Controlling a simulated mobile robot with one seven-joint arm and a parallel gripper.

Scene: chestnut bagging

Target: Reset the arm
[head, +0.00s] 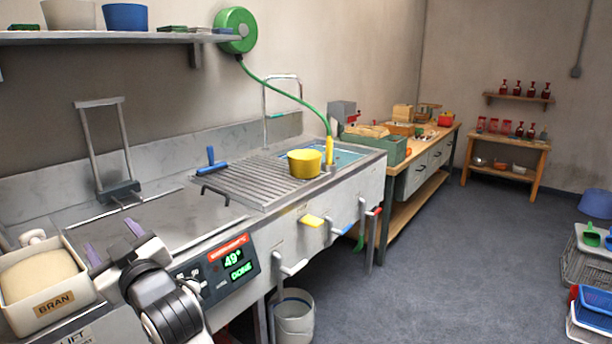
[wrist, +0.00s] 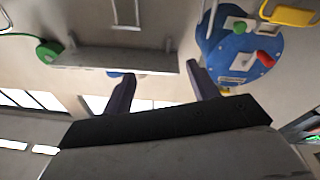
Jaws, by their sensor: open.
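My gripper (head: 113,242) is at the lower left of the head view, in front of the left end of the steel counter. Its two purple fingers are apart with nothing between them. In the wrist view my gripper (wrist: 158,70) also shows open and empty. That view looks toward the wall, with a grey shelf (wrist: 115,60) beyond the fingers. The arm's folded dark and white links show below the gripper in the head view.
A tub marked BRAN (head: 45,300) stands just left of my gripper. The steel counter (head: 160,225) holds a blue-handled tool (head: 211,160) and a yellow pot (head: 304,163). A bucket (head: 294,318) stands below. Open floor (head: 460,270) lies to the right.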

